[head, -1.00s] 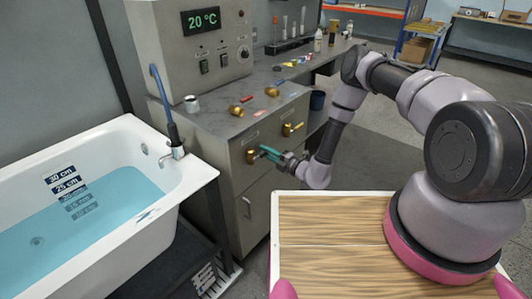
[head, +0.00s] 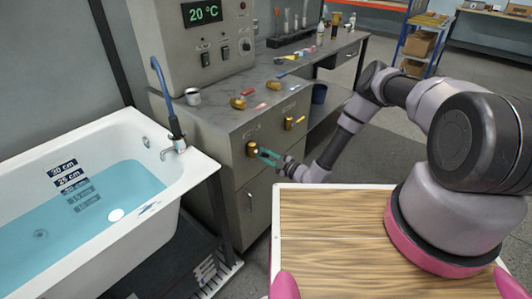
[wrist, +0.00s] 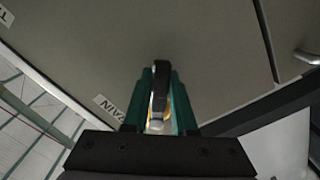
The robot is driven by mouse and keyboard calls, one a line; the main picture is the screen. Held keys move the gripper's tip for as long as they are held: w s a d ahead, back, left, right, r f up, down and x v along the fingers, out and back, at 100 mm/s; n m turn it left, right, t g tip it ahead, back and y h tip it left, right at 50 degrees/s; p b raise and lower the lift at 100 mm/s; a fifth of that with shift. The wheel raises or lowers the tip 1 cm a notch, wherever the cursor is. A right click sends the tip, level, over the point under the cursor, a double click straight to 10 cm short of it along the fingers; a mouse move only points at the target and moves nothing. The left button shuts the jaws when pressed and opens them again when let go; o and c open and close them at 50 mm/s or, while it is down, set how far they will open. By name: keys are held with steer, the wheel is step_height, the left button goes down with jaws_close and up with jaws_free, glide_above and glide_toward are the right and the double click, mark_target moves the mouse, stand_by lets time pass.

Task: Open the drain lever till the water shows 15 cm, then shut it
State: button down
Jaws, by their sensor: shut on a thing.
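The white tub (head: 196,167) holds blue water (head: 110,218). The depth scale (head: 75,189) shows its 30 cm and 25 cm marks clear of the water; the waterline lies near the 20 cm mark, and the 15 cm and 10 cm marks are seen through water. A brass valve (head: 252,149) sits on the cabinet front. My gripper (head: 267,155) is shut on its lever, just right of the valve body. In the wrist view the dark lever (wrist: 160,84) lies between the green fingers. A partly cut-off label (wrist: 109,106) ending in "AIN" is beside it.
A second brass valve with a yellow lever (head: 296,122) is to the right on the cabinet. Loose valve parts (head: 272,86) lie on the counter (head: 222,113). A control box (head: 218,42) reads 20 °C. A blue hose (head: 162,90) meets the tub tap (head: 176,148).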

steer(key=shift+s+a+f+m, duration=0.15)
steer(key=shift+s+f+m, duration=0.15)
steer(key=shift+m, duration=0.6)
steer(key=shift+f, duration=0.1)
steer(key=c, duration=0.7)
jaws_free()
steer(key=v, duration=1)
steer(key=shift+s+d, duration=0.25)
steer(key=shift+d, duration=0.05)
